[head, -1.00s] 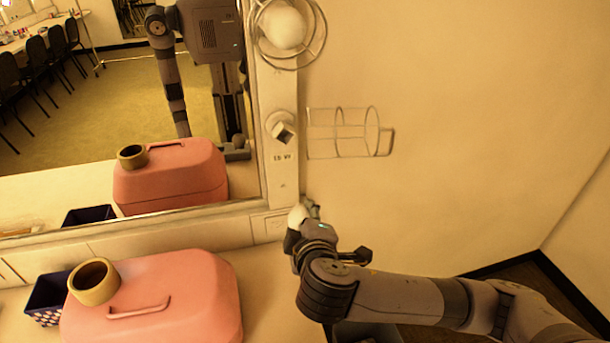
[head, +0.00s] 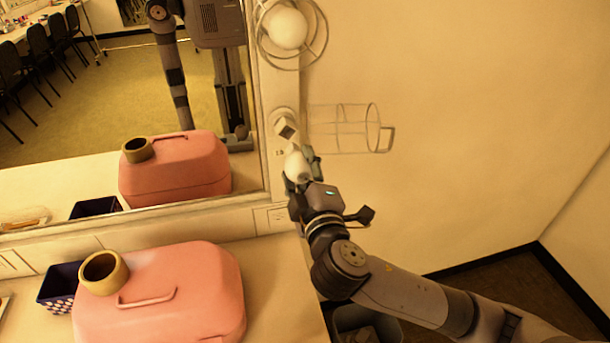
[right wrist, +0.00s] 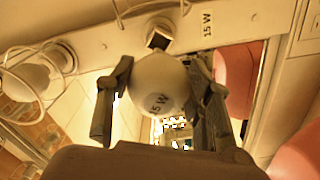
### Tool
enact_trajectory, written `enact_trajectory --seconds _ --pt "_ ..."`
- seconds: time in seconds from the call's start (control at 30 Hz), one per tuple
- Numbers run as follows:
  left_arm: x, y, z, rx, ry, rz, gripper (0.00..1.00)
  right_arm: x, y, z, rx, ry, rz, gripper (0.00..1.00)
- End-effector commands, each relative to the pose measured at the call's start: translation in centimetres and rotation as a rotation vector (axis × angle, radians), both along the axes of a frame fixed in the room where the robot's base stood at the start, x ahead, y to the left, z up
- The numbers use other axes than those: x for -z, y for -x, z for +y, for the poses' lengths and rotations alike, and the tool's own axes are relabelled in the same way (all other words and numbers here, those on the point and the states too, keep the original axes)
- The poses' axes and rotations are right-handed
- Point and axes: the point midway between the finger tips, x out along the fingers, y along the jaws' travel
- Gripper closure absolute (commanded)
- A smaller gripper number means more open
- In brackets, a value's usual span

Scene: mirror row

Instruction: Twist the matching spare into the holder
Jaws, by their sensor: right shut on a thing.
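My right gripper (head: 301,168) is shut on a white round bulb (head: 296,165), just below the holder. In the right wrist view the bulb (right wrist: 160,84) sits between the two fingers and carries a printed mark that looks like "15 W". The holder (head: 286,127) is a round fitting with a dark square centre on the mirror frame, with no bulb in it. It also shows in the right wrist view (right wrist: 159,37), beside a "15 W" label (right wrist: 207,24). The bulb's top is close to the holder; I cannot tell if they touch. My left gripper is out of view.
An open wire cage (head: 345,128) sticks out right of the holder. A caged bulb (head: 288,29) sits above. A pink case (head: 200,300) with a tape roll (head: 104,272) on it and a dark blue basket (head: 58,290) stand on the counter. The mirror (head: 110,90) reflects the room.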

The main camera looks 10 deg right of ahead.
Motion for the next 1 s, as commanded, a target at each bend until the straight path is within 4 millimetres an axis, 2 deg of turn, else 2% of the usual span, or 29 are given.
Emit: enact_trajectory --seconds 0.5,1.0 --pt "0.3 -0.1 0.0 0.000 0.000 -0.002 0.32 0.0 -3.6 0.0 0.001 0.000 0.000 0.73" --pt "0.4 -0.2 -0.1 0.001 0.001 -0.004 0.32 0.0 -4.1 0.0 0.000 -0.001 0.000 0.73"
